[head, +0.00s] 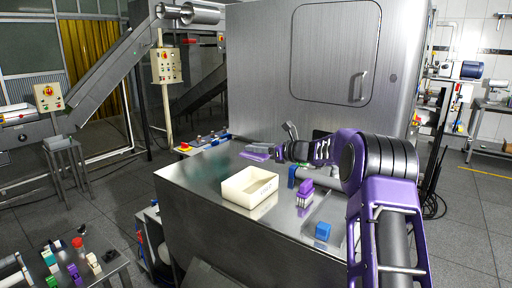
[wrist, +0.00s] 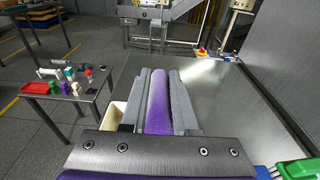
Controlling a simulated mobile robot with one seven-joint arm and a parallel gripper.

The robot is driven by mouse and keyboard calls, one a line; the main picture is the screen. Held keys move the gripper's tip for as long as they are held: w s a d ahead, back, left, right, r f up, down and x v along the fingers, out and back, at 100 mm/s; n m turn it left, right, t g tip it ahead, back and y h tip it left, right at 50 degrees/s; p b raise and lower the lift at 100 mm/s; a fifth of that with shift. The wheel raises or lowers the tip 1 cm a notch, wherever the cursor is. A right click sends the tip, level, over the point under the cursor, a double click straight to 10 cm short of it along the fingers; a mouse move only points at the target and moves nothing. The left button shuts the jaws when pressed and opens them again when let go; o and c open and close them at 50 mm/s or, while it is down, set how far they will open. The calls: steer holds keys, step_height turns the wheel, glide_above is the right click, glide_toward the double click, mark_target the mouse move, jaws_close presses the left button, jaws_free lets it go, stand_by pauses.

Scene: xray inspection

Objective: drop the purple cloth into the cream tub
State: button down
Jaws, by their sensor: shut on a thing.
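The purple cloth (wrist: 158,100) is held between the two grey fingers of my gripper (wrist: 160,98) in the wrist view. In the head view the cloth (head: 254,156) shows as a small purple patch at my gripper (head: 262,154), above the steel table, behind the tub. The open cream tub (head: 262,193) stands on the table near its left side, nearer the head camera than my gripper. In the wrist view part of the tub (wrist: 112,116) shows at lower left, partly hidden by my gripper.
A purple-and-white object (head: 304,192) and a blue block (head: 322,231) stand on the table (head: 215,210) right of the tub. A large steel cabinet (head: 270,70) rises behind. A low side table (wrist: 66,98) with several small items stands apart at left.

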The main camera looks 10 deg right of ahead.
mark_target(256, 157)
step_height(256, 157, down, 4)
steer(key=shift+r+b, duration=0.15)
steer(key=shift+b, duration=1)
steer(key=c, duration=0.6)
jaws_free()
steer(key=v, duration=1.7)
steer(key=shift+s+d+p, duration=0.15)
steer(key=shift+p, duration=0.3)
